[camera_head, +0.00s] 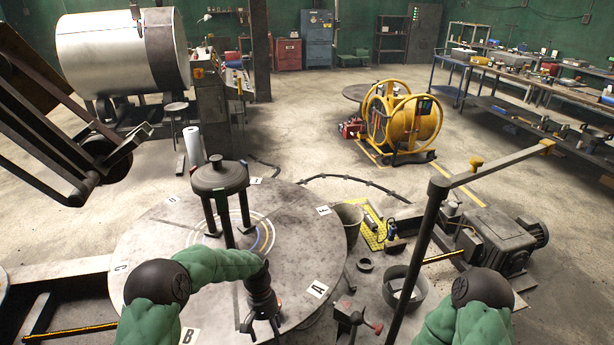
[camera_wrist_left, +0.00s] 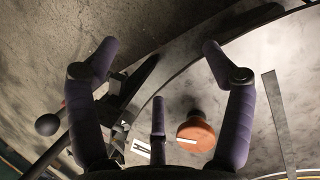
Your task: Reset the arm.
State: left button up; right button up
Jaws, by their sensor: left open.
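My left arm (camera_head: 215,266) in its green sleeve reaches over the round metal table (camera_head: 150,245). My left gripper (camera_head: 261,326) hangs over the table's near edge with its fingers spread and nothing between them. In the left wrist view the gripper (camera_wrist_left: 159,47) shows its purple fingers wide apart, with grey surface beyond them. An orange-red knob (camera_wrist_left: 196,133) shows between the fingers there, apart from them. Of my right arm (camera_head: 470,318) only a green sleeve and dark joint show at the lower right; its gripper is out of view.
A dark cylinder on legs (camera_head: 219,178) stands on the table beyond my left arm. A dark post with a crossbar (camera_head: 425,240) stands right of the table. A bucket (camera_head: 349,219), a motor (camera_head: 497,240) and a yellow reel (camera_head: 405,122) stand on the floor.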

pick_arm(q)
jog(key=s+d+f+t+h+b, duration=0.1)
jog(key=s+d+f+t+h, duration=0.1)
jog(key=s+f, duration=0.85)
jog(key=s+a+f+n+t+b, duration=0.1)
jog(key=s+f, duration=0.5)
jog(key=s, duration=0.6)
jog(key=shift+t+b, duration=0.4)
jog(key=shift+t, duration=0.2)
jog(key=shift+w, duration=0.1)
